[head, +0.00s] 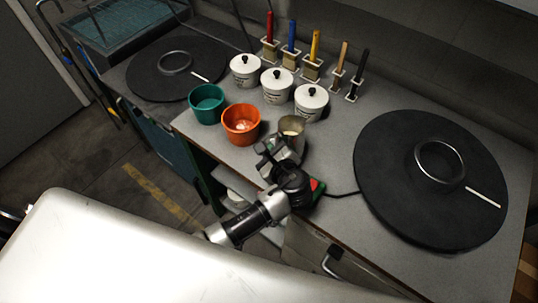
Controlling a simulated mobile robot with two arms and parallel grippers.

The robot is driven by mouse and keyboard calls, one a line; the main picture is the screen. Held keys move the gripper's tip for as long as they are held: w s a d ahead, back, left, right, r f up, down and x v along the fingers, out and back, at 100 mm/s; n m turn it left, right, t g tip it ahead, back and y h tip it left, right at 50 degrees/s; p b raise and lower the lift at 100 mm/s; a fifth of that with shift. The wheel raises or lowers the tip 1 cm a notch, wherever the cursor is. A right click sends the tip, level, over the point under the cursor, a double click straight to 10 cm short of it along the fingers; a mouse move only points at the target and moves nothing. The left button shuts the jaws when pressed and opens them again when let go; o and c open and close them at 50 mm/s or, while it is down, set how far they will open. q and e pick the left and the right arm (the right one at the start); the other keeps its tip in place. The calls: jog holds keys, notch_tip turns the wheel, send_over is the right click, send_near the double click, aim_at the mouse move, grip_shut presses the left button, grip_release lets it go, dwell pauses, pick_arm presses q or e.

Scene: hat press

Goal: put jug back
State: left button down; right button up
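A small metallic jug (292,125) is near the front edge of the grey counter, just right of the orange pot. Its rim faces up and I see a light inside. My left gripper (277,149) is at the jug's near side, at the counter's front edge. It overlaps the lower part of the jug, so I cannot tell whether the fingers are shut on it or only beside it, or whether the jug touches the counter. My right gripper is not in view.
The orange pot (241,125) and a teal pot (207,104) stand left of the jug. Several white lidded jars (311,103) are behind, with coloured-handled tools (291,40) in holders. Large black discs (381,188) with metal rings lie at both sides. Some counter is bare right of the jug.

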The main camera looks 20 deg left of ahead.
pick_arm(q)
notch_tip(320, 180, down, 3)
jog(key=shift+d+f, duration=0.1)
jog(key=shift+f, duration=0.3)
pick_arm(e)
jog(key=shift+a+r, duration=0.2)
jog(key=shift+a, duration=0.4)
pick_arm(q)
jog(key=shift+f, duration=0.1)
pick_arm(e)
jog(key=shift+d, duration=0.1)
pick_arm(q)
jog(key=c, duration=1.2)
grip_release()
jog(key=shift+c, duration=0.2)
jog(key=b+v, duration=0.1)
jog(key=v, duration=0.9)
jog(key=shift+s+d, duration=0.2)
jog(key=shift+s, duration=0.1)
jog(key=shift+s+d+r, duration=0.4)
jog(key=shift+s+r, duration=0.05)
jog(key=shift+s, duration=0.05)
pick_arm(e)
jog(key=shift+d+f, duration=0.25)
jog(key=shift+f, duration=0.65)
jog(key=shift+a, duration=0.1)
